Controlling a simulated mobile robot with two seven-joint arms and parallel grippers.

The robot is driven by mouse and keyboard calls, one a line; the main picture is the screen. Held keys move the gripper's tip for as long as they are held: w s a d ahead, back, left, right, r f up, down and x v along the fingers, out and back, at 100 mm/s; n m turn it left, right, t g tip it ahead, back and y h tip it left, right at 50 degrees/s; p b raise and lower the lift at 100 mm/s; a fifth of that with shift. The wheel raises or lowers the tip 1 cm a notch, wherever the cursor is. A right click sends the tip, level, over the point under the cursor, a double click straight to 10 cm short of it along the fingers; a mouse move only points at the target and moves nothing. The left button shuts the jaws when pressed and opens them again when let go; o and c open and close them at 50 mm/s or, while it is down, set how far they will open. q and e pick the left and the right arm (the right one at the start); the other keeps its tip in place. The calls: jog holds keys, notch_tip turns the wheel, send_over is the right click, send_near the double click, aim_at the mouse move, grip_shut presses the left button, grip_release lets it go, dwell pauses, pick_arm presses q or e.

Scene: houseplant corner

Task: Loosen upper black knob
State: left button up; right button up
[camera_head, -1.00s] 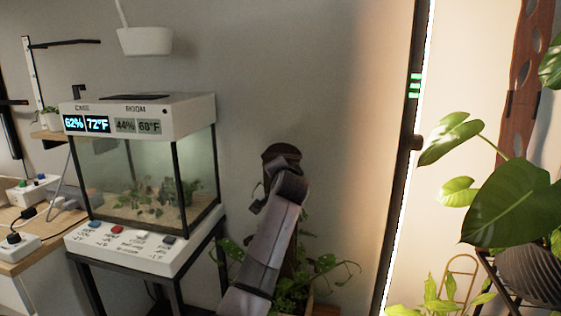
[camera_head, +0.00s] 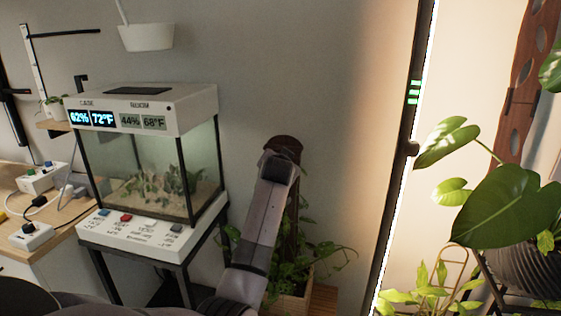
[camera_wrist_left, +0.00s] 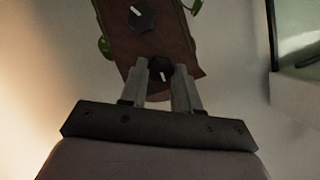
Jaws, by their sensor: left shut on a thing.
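In the left wrist view, where the picture appears upside down, the brown board (camera_wrist_left: 178,45) carries two black knobs with white marks. The upper black knob (camera_wrist_left: 160,72), by the board's end, sits between the fingertips of my left gripper (camera_wrist_left: 160,80), which is shut on it. The other black knob (camera_wrist_left: 142,18) is farther along the board, clear of the fingers. In the head view my wrist hides both knobs and the fingers. My right gripper is out of view.
A terrarium (camera_head: 150,160) with digital readouts stands on a black-legged stand to the left of my arm. A potted plant (camera_head: 310,265) grows at the foot of the board. A tall black lamp post (camera_head: 402,190) and large-leaved plants (camera_head: 500,205) stand to the right.

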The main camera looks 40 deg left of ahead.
pick_arm(q)
jog(key=o, duration=1.1)
jog(key=shift+c, duration=0.2)
jog(key=v, duration=0.7)
